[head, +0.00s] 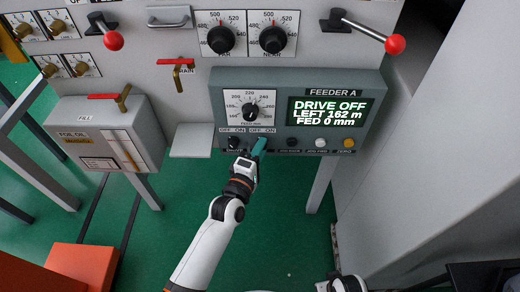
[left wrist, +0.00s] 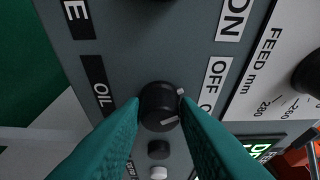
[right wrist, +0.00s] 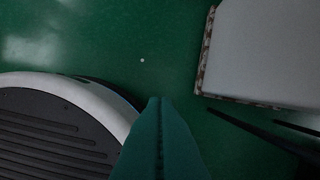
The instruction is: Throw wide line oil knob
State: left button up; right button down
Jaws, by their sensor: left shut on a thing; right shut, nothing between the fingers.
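The oil knob (left wrist: 158,105) is a round black knob with white marks, beside the OIL label (left wrist: 102,90) and an OFF/ON label in the left wrist view. My left gripper (left wrist: 160,108) has one teal finger on either side of it and is shut on it. Which way the knob points is hard to tell. In the head view my left gripper (head: 258,147) reaches the lower edge of the feeder panel (head: 218,100) and hides the knob. My right gripper (right wrist: 160,105) is shut and empty above the green floor.
The black drive knob (head: 234,142) sits just left of the left gripper. Black, white and yellow buttons (head: 348,142) lie to the right. The display (head: 328,112) reads DRIVE OFF, LEFT 162 m, FED 0 mm. A fill box (head: 105,140) stands left; a grey cabinet (head: 430,150) stands right.

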pick_arm(q)
jog(key=o, duration=1)
jog(key=shift+c, duration=0.2)
jog(key=p+v, duration=0.1)
jog(key=v, duration=1.1)
pick_arm(e)
jog(key=s+f, duration=0.2)
jog(key=f, duration=0.1)
jog(key=shift+s+d+f, duration=0.2)
jog(key=shift+f, duration=0.05)
pick_arm(q)
jog(key=shift+f, duration=0.15)
